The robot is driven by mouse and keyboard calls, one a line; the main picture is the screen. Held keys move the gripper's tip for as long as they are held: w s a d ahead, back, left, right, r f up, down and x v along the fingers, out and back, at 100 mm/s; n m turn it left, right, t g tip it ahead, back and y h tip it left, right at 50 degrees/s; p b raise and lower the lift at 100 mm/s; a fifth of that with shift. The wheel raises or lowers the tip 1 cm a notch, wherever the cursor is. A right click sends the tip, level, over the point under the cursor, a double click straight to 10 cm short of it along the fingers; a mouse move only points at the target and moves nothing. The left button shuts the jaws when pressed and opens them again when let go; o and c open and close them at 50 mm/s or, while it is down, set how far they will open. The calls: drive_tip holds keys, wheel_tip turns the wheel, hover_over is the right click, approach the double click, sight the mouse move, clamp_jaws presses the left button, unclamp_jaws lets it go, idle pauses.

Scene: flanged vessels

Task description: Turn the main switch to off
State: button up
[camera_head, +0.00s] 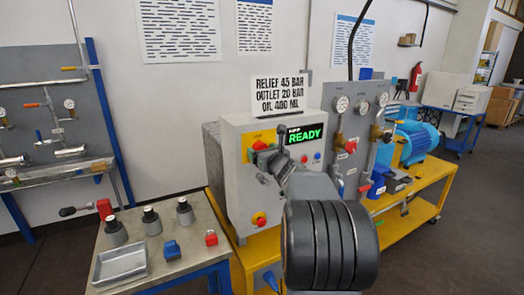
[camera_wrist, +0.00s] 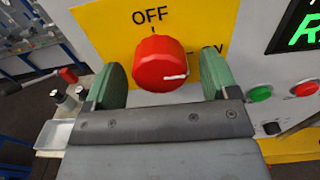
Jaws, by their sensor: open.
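The main switch is a red round knob (camera_wrist: 159,62) on a yellow plate (camera_wrist: 103,33) on the grey cabinet front; in the head view the knob (camera_head: 260,145) is partly hidden by my gripper. "OFF" is printed above it, and a label to its right is partly covered by a finger. The knob's white mark points right, towards that label. My gripper (camera_wrist: 161,78) is open, with one green finger pad on each side of the knob. Narrow gaps seem to show between pads and knob. In the head view my gripper (camera_head: 268,160) is at the cabinet front.
Right of the knob are a lit READY display (camera_head: 306,135), a green button (camera_wrist: 260,93) and a red button (camera_wrist: 305,88). A red knob on yellow (camera_head: 259,219) sits lower on the cabinet (camera_head: 235,190). A side table with several small items stands left.

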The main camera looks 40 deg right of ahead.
drive_tip(key=shift+w, duration=0.2)
drive_tip(key=shift+c, duration=0.4)
drive_tip(key=c, duration=0.8)
drive_tip(key=shift+c, duration=0.2)
